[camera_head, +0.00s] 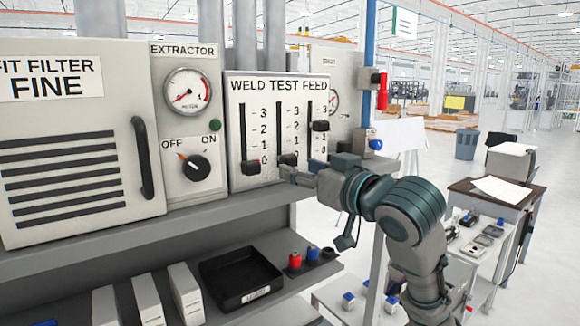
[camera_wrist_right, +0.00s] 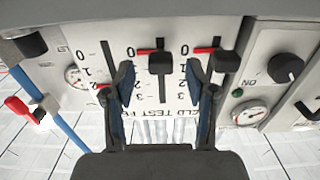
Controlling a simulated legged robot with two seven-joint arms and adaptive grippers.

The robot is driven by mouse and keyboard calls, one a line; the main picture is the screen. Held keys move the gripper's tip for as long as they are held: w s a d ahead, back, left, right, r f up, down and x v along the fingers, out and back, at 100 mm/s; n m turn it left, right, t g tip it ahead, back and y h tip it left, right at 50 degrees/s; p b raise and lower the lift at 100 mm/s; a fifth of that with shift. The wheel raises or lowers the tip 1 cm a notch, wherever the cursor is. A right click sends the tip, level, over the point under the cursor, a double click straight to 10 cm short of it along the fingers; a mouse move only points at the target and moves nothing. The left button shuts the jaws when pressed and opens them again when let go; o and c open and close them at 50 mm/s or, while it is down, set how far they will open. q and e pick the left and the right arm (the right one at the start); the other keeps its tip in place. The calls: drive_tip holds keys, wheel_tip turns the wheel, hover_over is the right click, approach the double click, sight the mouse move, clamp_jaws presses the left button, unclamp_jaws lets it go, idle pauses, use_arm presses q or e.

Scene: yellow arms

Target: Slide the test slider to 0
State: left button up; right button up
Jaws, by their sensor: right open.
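The white panel (camera_head: 233,120) reads WELD TEST FEED and carries three vertical sliders with black knobs. The middle test slider knob (camera_head: 287,160) is low, at about the 0 mark. In the right wrist view, which is upside down, the test knob (camera_wrist_right: 160,64) has its red pointer at 0. My right gripper (camera_wrist_right: 161,80) is open, with one finger on each side of that knob and visible gaps. In the head view my right gripper (camera_head: 298,174) reaches the panel's lower edge from the right. My left gripper is not in view.
The weld knob (camera_head: 251,167) sits at 0, beside one finger in the wrist view. The feed knob (camera_head: 320,126) is between 1 and 2. The extractor dial (camera_head: 194,167) is to the left. A shelf below holds a black tray (camera_head: 240,278).

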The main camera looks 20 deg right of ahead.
drive_tip(key=v, duration=0.7)
drive_tip(key=shift+d, duration=0.25)
drive_tip(key=shift+w+a+f, duration=0.15)
drive_tip(key=shift+w, duration=0.1)
